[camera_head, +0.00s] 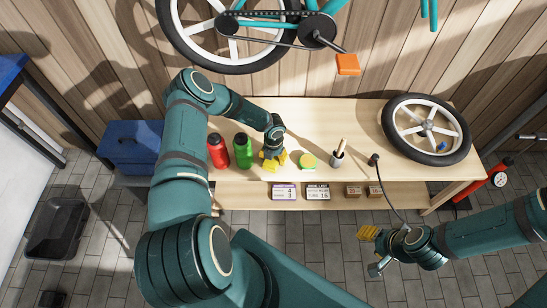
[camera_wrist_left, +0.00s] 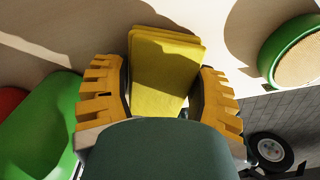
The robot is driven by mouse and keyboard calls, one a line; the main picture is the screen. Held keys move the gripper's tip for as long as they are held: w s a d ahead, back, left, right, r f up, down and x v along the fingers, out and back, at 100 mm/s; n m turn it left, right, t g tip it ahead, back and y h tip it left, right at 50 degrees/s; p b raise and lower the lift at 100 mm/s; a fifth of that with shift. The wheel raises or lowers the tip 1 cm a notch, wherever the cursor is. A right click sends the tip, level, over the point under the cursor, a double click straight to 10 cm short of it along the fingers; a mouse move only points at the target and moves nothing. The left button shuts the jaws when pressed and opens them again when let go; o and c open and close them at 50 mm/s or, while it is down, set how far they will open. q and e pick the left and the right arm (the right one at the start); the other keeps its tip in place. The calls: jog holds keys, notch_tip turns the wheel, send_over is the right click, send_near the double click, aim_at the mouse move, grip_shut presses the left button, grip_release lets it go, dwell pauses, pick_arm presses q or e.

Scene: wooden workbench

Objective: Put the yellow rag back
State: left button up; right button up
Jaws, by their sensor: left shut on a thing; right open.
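The yellow rag (camera_wrist_left: 165,80) is a folded stack of cloth between the two orange fingers of my left gripper (camera_wrist_left: 160,95) in the left wrist view. In the head view the rag (camera_head: 269,167) shows small under my left gripper (camera_head: 274,156), at the bench top between the green bottle and the green-and-yellow round item. My left gripper is shut on the rag. I cannot tell whether the rag touches the bench top. My right gripper (camera_head: 370,250) is open, in front of the bench at the lower right, over the floor.
A red bottle (camera_head: 218,150) and a green bottle (camera_head: 242,150) stand left of my left gripper. A green-rimmed round item (camera_head: 308,161), a cup with a brush (camera_head: 337,158) and a wheel (camera_head: 393,128) are to its right. Small boxes (camera_head: 318,191) sit on the lower shelf.

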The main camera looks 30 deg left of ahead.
pick_arm(q)
jog(key=o, duration=1.2)
jog(key=shift+c, duration=0.2)
jog(key=shift+r, duration=0.1)
notch_tip(320, 180, up, 11)
jog(key=p, duration=0.3)
jog(key=s+d+r+m+t, duration=0.2)
jog(key=d+m, duration=0.4)
jog(key=m, duration=0.3)
jog(key=s+d+r+m+t, duration=0.1)
jog(key=d+r+m+t, duration=0.1)
jog(key=d+m, duration=0.55)
jog(key=s+d+r+m+g+h, duration=0.1)
jog(key=s+d+r+m+h, duration=0.1)
jog(key=s+d+m, duration=0.2)
jog(key=s+d+r+m+g+h, duration=0.1)
jog(key=s+d+m, duration=0.3)
jog(key=s+m, duration=0.7)
jog(key=r+m+h, duration=0.1)
jog(key=m, duration=0.3)
jog(key=shift+s+d+r+m, duration=0.2)
jog(key=shift+d+r+m, duration=0.15)
jog(key=shift+d+r, duration=0.05)
